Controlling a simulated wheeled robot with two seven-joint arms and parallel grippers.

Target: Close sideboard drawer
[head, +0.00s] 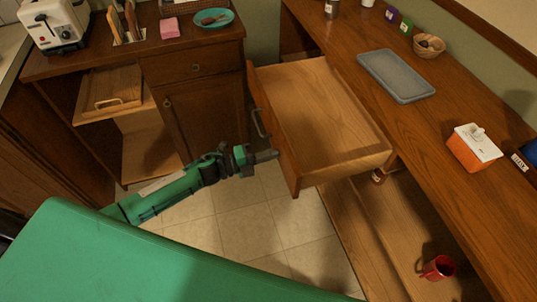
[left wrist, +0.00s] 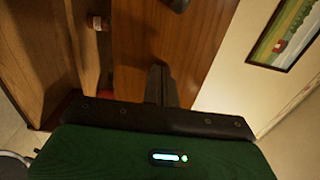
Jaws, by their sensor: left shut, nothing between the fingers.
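The sideboard drawer (head: 315,100) is pulled well out from under the long wooden counter on the right, and its inside looks empty. Its front panel, with a metal handle (head: 260,124), faces left. My left gripper (head: 274,155) is at the front panel, just below the handle in the picture. Its fingers are shut and empty, pointing at the panel; I cannot tell whether they touch it. In the left wrist view the shut fingers (left wrist: 160,84) point at a brown wooden surface (left wrist: 140,35). My right gripper is not in view.
The sideboard top (head: 440,115) holds a grey tray (head: 396,75), a basket (head: 429,46) and an orange-white box (head: 474,146). A red mug (head: 438,267) stands on the lower shelf. A cabinet (head: 205,115) stands left; tiled floor (head: 245,225) between is clear.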

